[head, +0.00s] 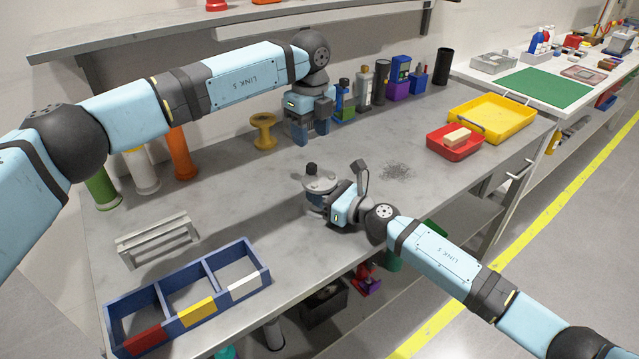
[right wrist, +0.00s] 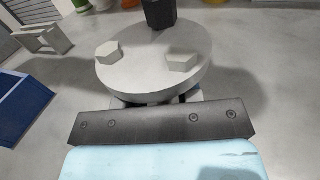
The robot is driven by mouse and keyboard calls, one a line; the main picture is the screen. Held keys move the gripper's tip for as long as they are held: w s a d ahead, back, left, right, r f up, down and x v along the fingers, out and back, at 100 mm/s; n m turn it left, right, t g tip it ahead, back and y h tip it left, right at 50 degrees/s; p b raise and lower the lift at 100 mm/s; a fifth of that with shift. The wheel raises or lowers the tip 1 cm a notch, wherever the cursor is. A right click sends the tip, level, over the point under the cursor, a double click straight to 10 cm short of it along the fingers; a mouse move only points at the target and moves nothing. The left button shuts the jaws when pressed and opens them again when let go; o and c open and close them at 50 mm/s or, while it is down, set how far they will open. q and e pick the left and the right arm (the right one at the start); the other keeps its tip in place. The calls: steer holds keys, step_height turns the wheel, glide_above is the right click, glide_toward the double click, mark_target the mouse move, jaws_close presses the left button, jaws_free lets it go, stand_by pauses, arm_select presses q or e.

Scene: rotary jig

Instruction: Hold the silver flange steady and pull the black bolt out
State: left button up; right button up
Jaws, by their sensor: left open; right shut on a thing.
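The silver flange (head: 321,182) is a round grey disc above the middle of the bench. In the right wrist view, the flange (right wrist: 150,72) carries two silver hex heads (right wrist: 182,62). The black bolt (head: 311,168) stands upright at the flange's far edge; the right wrist view shows its dark hex shape (right wrist: 159,12), cut by the top border. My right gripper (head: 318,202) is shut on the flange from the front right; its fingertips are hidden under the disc. My left gripper (head: 311,136) is open and empty, pointing down behind the flange, apart from the bolt.
A yellow spool (head: 264,130) stands left of my left gripper. Bottles and small boxes line the back. A red tray (head: 455,149) and yellow tray (head: 520,118) lie right. A grey rack (head: 155,240) and blue divided bin (head: 160,291) lie left.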

mark_target(312, 165)
arm_select(q)
steer(key=m, duration=0.2)
steer(key=r+m, duration=0.1)
steer(key=m, duration=0.2)
step_height(312, 165, down, 9)
steer(key=m, duration=1.4)
steer(key=shift+f, duration=0.15)
